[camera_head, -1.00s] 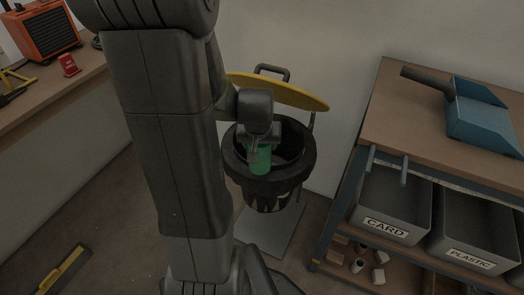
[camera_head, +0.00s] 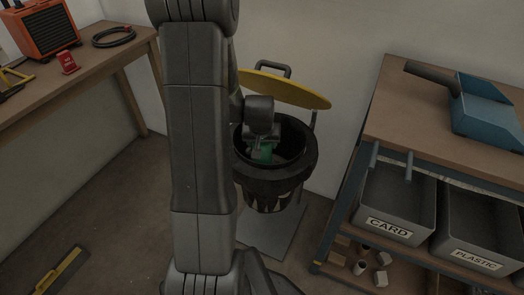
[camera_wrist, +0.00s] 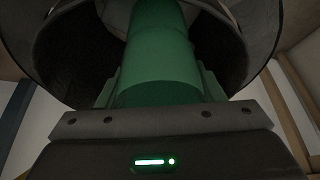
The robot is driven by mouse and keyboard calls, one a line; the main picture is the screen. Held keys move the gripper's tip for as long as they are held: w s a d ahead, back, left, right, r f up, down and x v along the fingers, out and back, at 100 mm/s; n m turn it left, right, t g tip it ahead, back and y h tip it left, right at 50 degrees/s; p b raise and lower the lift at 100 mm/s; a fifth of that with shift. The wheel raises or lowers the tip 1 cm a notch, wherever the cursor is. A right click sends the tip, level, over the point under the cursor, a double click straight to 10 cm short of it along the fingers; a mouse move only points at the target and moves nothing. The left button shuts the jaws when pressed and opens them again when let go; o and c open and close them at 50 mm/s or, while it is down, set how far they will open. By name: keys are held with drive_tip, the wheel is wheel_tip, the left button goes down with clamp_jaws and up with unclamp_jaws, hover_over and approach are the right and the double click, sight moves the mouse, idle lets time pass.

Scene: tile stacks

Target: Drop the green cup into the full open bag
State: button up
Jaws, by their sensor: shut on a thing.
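The green cup (camera_head: 262,154) is held in my gripper (camera_head: 261,143), inside the outline of the bag's round mouth in the head view. The black bag (camera_head: 268,200) hangs in a stand with a thick dark ring (camera_head: 270,187), its yellow lid (camera_head: 285,90) tilted up behind. In the wrist view, my gripper (camera_wrist: 160,90) is shut on the green cup (camera_wrist: 160,65), a finger on each side. The dark wall of the bag's mouth (camera_wrist: 75,60) surrounds the cup there. How deep the cup sits and what fills the bag cannot be told.
A workbench (camera_head: 420,130) with a blue dustpan (camera_head: 485,112) stands at right, over grey bins marked CARD (camera_head: 390,228) and PLASTIC (camera_head: 475,256). A table (camera_head: 95,65) with an orange heater (camera_head: 42,36) is at left. A broom head (camera_head: 62,270) lies on the floor.

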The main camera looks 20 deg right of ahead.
drive_tip(key=shift+f, duration=1.65)
drive_tip(key=shift+f+b, duration=0.15)
drive_tip(key=shift+b, duration=0.2)
drive_tip(key=shift+f, duration=0.15)
drive_tip(key=o, duration=0.9)
drive_tip(key=shift+o, duration=0.2)
drive_tip(key=shift+r, duration=0.2)
drive_tip(key=shift+r, duration=0.2)
drive_tip(key=p+v, duration=0.3)
drive_tip(key=v, duration=0.8)
drive_tip(key=shift+s+r, duration=0.25)
drive_tip(key=shift+r, duration=0.1)
